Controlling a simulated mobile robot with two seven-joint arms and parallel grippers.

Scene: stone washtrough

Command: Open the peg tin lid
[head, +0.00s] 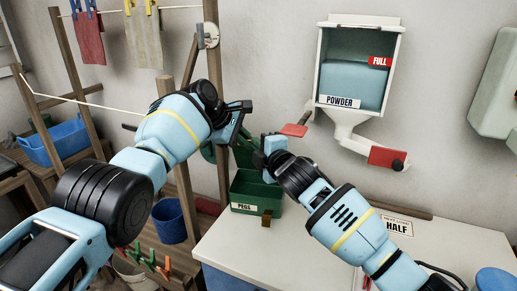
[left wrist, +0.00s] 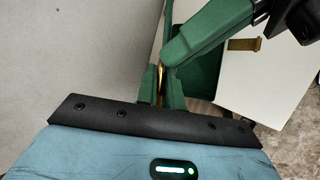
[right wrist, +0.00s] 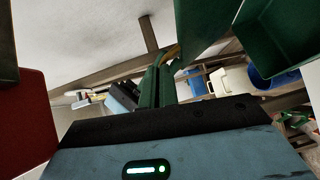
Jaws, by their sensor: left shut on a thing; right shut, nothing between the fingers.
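The green peg tin (head: 242,194), labelled PEGS, stands at the back left of the white counter with its brass latch (head: 266,219) on the front. Its top is uncovered. The green lid (head: 243,154) is raised, partly hidden by my grippers; it shows as a flat panel in the right wrist view (right wrist: 205,25). My left gripper (left wrist: 160,88) is shut on the lid, with a bit of brass showing at its fingertips. My right gripper (right wrist: 159,82) is shut and empty, close beside the raised lid above the tin. The exact contact there cannot be told.
A powder dispenser (head: 358,40) with red paddles hangs on the wall right of my grippers. Wooden posts (head: 180,195) stand just left of the tin. The white counter (head: 285,255) is clear in front of the tin. A blue bucket (head: 168,222) sits lower left.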

